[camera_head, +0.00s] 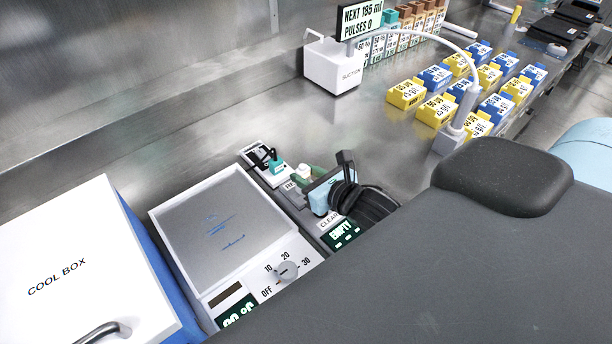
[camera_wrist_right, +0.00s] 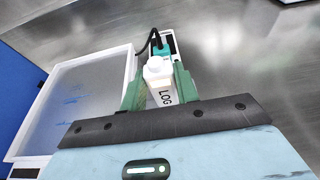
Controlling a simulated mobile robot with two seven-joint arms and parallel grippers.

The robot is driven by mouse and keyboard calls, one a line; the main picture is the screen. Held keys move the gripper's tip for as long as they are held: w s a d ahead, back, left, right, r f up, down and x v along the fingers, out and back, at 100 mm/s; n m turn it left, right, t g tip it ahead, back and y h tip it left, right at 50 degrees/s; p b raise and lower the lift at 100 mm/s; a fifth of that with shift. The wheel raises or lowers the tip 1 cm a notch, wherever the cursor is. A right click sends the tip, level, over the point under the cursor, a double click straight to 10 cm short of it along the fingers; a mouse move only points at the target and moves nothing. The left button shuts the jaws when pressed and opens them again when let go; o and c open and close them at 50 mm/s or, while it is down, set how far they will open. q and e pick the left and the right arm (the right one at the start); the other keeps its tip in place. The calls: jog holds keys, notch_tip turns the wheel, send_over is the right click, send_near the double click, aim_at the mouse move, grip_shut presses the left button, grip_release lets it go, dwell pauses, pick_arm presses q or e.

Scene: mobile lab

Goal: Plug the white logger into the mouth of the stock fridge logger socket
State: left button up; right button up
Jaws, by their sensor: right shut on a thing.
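The white logger (camera_wrist_right: 158,75), marked LOG, is between the green fingers of my right gripper (camera_wrist_right: 160,88), which is shut on it. In the head view my right gripper (camera_head: 308,178) is over the strip of units right of the white heater-like box, and only a small white part of the logger (camera_head: 305,170) shows. Just beyond the logger is a small white unit (camera_head: 254,154) with a teal piece (camera_head: 277,167) and a black cable. It also shows in the wrist view (camera_wrist_right: 169,42). I cannot tell whether this is the stock fridge logger socket; no socket mouth is clearly visible. My left gripper is not in view.
The white box with a dial (camera_head: 285,271) stands left of my right gripper, and the cool box (camera_head: 60,270) is further left. A suction unit (camera_head: 333,68) stands at the back, with several yellow and blue boxes (camera_head: 407,93) to its right. The steel bench between is clear.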

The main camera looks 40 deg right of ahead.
jog(key=shift+r, duration=0.75)
notch_tip(320, 180, up, 2)
jog(key=shift+r, duration=0.1)
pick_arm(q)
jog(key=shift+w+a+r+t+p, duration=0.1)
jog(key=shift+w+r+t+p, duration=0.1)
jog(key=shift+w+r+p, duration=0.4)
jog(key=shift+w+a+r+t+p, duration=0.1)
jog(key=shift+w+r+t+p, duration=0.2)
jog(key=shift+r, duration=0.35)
pick_arm(e)
jog(key=s+a, duration=0.2)
jog(key=s, duration=0.5)
jog(key=s+a+r, duration=0.1)
jog(key=s+a, duration=0.1)
jog(key=s, duration=0.6)
jog(key=shift+s+a, duration=0.15)
jog(key=shift+a, duration=0.25)
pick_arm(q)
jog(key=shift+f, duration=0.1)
